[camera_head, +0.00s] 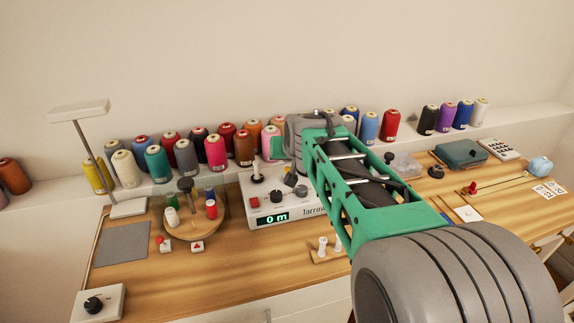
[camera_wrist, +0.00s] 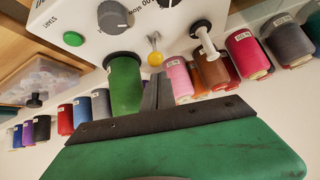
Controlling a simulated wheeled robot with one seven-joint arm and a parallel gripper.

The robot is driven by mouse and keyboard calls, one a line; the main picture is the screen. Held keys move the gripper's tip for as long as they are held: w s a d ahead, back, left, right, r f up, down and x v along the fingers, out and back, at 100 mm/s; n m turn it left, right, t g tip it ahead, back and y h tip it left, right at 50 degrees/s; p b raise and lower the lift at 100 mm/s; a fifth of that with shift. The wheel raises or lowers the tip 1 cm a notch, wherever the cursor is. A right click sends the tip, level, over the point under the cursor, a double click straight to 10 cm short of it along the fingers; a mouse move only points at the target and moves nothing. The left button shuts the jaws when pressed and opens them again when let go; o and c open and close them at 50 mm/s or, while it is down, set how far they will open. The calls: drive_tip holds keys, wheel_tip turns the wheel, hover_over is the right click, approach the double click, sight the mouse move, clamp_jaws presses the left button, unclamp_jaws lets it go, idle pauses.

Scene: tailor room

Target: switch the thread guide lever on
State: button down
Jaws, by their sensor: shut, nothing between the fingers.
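The winding machine (camera_head: 256,211) is a white box with a lit display reading "0 m", on the wooden bench. In the wrist view its panel (camera_wrist: 85,30) shows upside down. A small metal lever with a yellow ball tip (camera_wrist: 155,59) stands out from it; I take this to be the thread guide lever. I cannot tell which position it is in. My gripper (camera_wrist: 158,80) is shut and empty, its dark fingertips close to the yellow ball in the picture; contact is unclear. In the head view my arm hides part of the machine.
A green button (camera_wrist: 73,39) and dark knobs are near the lever. A white spindle (camera_wrist: 206,42) stands close by. A round wooden stand (camera_head: 180,232) with small spools is left of the machine.

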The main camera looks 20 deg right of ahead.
drive_tip(key=shift+a+r, duration=0.35)
drive_tip(key=shift+r, duration=0.1)
drive_tip(key=shift+r+p, duration=0.45)
drive_tip(key=shift+d, duration=0.1)
wheel_tip(320, 180, up, 3)
drive_tip(key=w+d+p, duration=0.1)
drive_tip(key=w+p, duration=0.2)
drive_tip(key=s+a+r+b, duration=0.1)
drive_tip(key=s+r, duration=0.3)
drive_tip(key=s, duration=0.4)
drive_tip(key=shift+s+a+r+b, duration=0.2)
drive_tip(key=shift+s+r+b, duration=0.1)
drive_tip(key=shift+r, duration=0.1)
